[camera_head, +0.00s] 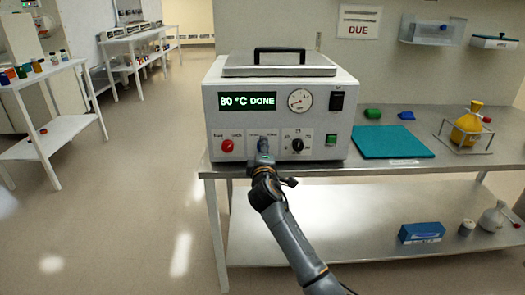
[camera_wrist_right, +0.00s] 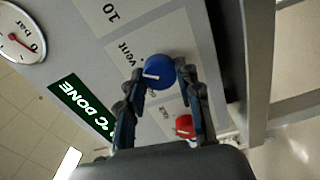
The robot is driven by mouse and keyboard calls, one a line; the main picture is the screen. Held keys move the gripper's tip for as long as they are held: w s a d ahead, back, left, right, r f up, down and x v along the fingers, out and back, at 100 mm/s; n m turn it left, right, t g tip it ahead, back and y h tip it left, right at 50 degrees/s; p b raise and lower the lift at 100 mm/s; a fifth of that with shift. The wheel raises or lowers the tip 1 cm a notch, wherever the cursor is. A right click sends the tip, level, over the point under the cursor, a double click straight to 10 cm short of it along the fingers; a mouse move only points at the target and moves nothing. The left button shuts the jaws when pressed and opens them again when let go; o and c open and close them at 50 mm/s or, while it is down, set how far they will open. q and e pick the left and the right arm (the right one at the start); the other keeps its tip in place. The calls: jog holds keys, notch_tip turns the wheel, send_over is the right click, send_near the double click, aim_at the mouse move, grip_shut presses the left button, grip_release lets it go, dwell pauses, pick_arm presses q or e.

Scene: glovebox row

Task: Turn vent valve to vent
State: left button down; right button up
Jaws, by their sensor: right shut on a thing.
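The vent valve is a blue round knob (camera_head: 263,145) on the front panel of the grey benchtop unit (camera_head: 340,125). In the right wrist view the blue knob (camera_wrist_right: 158,70) has a white pointer mark that points left in the picture. The printed word "vent" is up and left of it, and the pointer is not straight at that word. My right gripper (camera_head: 263,158) is shut on the blue knob; in the right wrist view its fingers (camera_wrist_right: 160,85) lie on either side of it. My left gripper is not in view.
A red knob (camera_head: 227,146) and a black dial (camera_head: 298,145) flank the blue knob closely. The display (camera_head: 247,101) reads "80 °C DONE", beside a round gauge (camera_head: 300,100). A teal mat (camera_head: 392,142) and a yellow flask (camera_head: 467,124) are on the bench to the right.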

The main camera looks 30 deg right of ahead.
jog(key=shift+m, duration=0.8)
jog(key=o, duration=1.1)
jog(key=shift+o, duration=0.2)
jog(key=shift+s, duration=0.1)
jog(key=v, duration=1.2)
jog(key=shift+f, duration=0.1)
